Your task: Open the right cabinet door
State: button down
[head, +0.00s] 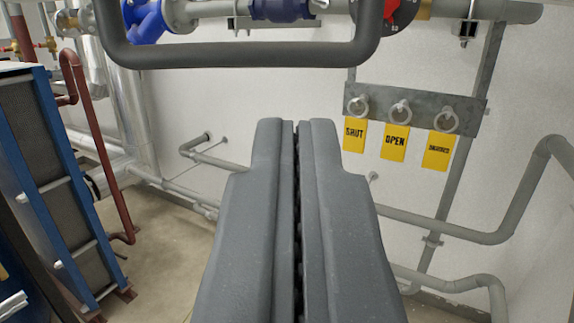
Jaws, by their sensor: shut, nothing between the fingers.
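My gripper (297,125) fills the lower middle of the head view. Its two grey fingers lie side by side with only a thin dark line between them, and it is shut on nothing. The fingertips point ahead toward the white wall and touch nothing that I can see. No cabinet and no cabinet door can be made out in this view.
A blue-framed plate exchanger (62,165) stands at the left. A dark grey bar (240,54) crosses the top. Yellow tags (396,142) hang from a metal rail (425,102) at the right. Grey pipes (470,231) run along the wall. Bare floor (165,255) shows at lower left.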

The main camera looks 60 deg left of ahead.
aim_at(297, 58)
jog(key=x, duration=0.7)
jog(key=shift+w+a+r, duration=0.15)
jog(key=shift+w+a, duration=0.05)
jog(key=shift+a, duration=0.1)
jog(key=shift+w, duration=0.1)
